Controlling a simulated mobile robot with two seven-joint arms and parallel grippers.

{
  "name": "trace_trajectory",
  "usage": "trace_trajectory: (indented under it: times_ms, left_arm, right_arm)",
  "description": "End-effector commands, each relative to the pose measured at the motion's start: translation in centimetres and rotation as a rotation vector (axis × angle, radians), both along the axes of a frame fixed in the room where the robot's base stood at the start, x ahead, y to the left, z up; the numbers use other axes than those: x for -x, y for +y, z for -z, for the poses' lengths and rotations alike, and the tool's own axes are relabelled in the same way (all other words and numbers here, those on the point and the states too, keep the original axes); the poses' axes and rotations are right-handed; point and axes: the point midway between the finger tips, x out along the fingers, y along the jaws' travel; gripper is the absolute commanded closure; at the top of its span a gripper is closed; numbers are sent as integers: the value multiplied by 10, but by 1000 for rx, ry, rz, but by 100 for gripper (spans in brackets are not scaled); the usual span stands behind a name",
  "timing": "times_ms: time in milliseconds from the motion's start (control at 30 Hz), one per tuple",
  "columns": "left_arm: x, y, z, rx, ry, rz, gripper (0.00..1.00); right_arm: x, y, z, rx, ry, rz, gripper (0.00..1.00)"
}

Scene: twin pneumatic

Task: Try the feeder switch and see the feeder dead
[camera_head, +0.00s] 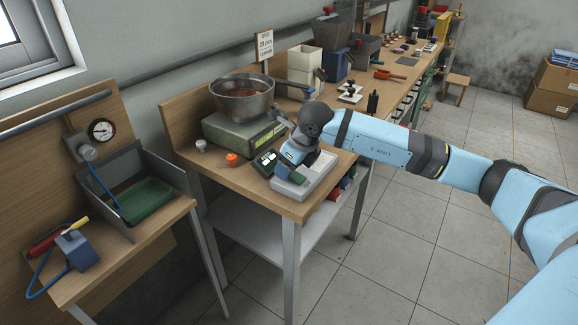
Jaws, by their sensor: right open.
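The bowl feeder is a metal bowl (242,98) holding brown material, on a green base (238,134) on the wooden bench. Whether it vibrates cannot be told from one still frame. In front of it are a small dark unit with a light display (265,160) and a light grey box (312,184) at the bench's front corner. I cannot make out which part is the feeder switch. My right gripper (284,170) is open and low over these units; its wrist and fingers hide part of them, and contact cannot be told. My left gripper is out of view.
An orange knob-like piece (233,159) and a small grey piece (201,146) stand left of the dark unit. A side bench at left holds a green-lined tray (146,203) and a blue block (77,250), below a gauge (101,130).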

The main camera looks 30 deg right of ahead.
Motion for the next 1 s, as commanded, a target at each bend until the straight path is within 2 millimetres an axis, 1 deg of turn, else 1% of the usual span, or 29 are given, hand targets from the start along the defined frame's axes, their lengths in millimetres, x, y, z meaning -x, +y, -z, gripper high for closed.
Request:
trace_trajectory:
  times_ms: [400,533,700,1000]
  left_arm:
    - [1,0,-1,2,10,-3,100]
    - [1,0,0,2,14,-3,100]
    - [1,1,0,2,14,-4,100]
    - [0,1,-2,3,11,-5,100]
  right_arm:
    - [31,-14,-84,1,-5,0,40]
    - [40,-17,-104,1,-4,0,40]
    - [45,-19,-118,1,-3,1,40]
    - [47,-19,-121,0,-1,0,40]
